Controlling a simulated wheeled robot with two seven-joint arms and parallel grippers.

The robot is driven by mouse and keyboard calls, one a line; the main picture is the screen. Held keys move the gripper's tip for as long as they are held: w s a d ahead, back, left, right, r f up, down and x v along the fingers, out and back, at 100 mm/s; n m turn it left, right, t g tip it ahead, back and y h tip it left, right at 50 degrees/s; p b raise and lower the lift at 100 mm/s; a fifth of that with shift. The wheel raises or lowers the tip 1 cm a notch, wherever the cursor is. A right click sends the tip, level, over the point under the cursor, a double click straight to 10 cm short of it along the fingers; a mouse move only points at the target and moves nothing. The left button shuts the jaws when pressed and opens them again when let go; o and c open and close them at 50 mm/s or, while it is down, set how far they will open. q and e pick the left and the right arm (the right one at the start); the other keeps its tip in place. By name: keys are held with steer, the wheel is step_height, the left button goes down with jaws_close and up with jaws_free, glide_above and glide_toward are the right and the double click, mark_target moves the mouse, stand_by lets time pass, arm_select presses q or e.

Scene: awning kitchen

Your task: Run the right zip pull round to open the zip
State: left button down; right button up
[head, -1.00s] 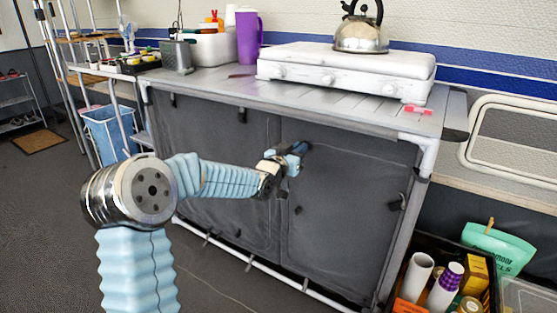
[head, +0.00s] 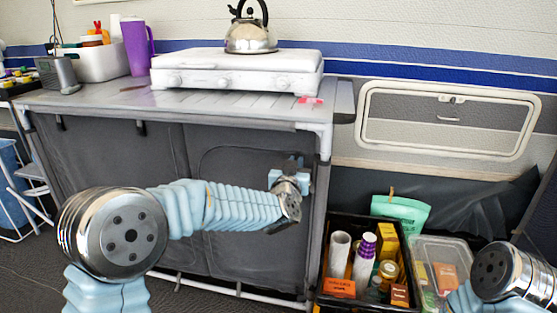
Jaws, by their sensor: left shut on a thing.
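The grey fabric cupboard (head: 110,165) stands below the grey slatted worktop. Its right front panel (head: 230,165) carries a thin arched zip line along its top and left side. My left gripper (head: 291,172) is at the upper right of this panel, close against the fabric, near the right-hand frame post. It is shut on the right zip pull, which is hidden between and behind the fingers. My right arm shows only as a joint at the lower right edge; its gripper is out of view.
On the worktop are a white stove (head: 235,72) with a kettle (head: 250,32), and a purple jug (head: 137,45).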

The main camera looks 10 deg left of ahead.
arm_select(q)
steer(key=shift+s+d, duration=0.1)
steer(key=shift+d, duration=0.25)
steer(key=c, duration=1.2)
jaws_free()
steer(key=shift+d, duration=0.1)
steer(key=s, duration=0.9)
steer(key=s+a, duration=0.1)
steer(key=s, duration=0.3)
steer(key=shift+s+a, duration=0.1)
steer(key=shift+s, duration=0.25)
